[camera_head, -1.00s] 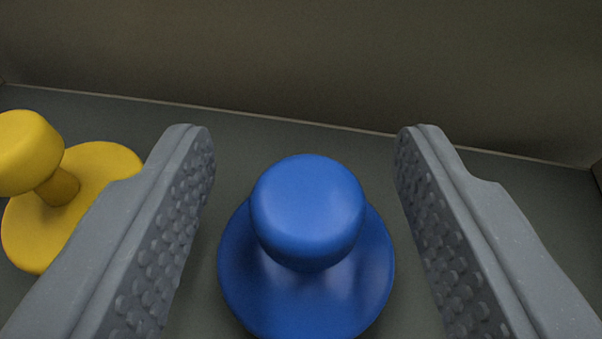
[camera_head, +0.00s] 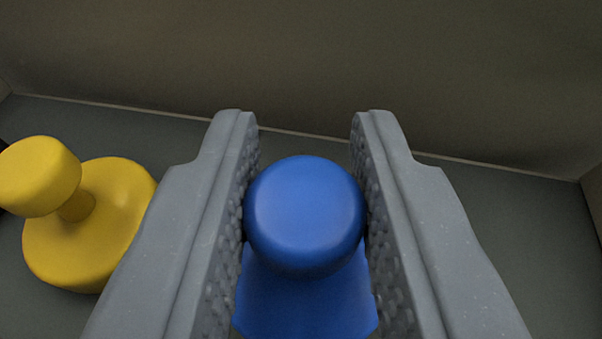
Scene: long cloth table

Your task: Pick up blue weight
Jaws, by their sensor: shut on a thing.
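The blue weight (camera_head: 305,215) has a round knob on top of a wider base. It is in the middle of the head camera view. My gripper (camera_head: 304,125) is shut on its knob, with one grey, studded finger touching each side. The fingers hide the left and right edges of the blue base, and the bottom of the picture cuts it off. I cannot tell whether the base touches the surface below.
A yellow weight (camera_head: 90,245) of like shape stands to the left, close to my left finger. A plain dark wall (camera_head: 300,60) runs across the back, with a corner at the far right. The grey floor (camera_head: 500,215) to the right is clear.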

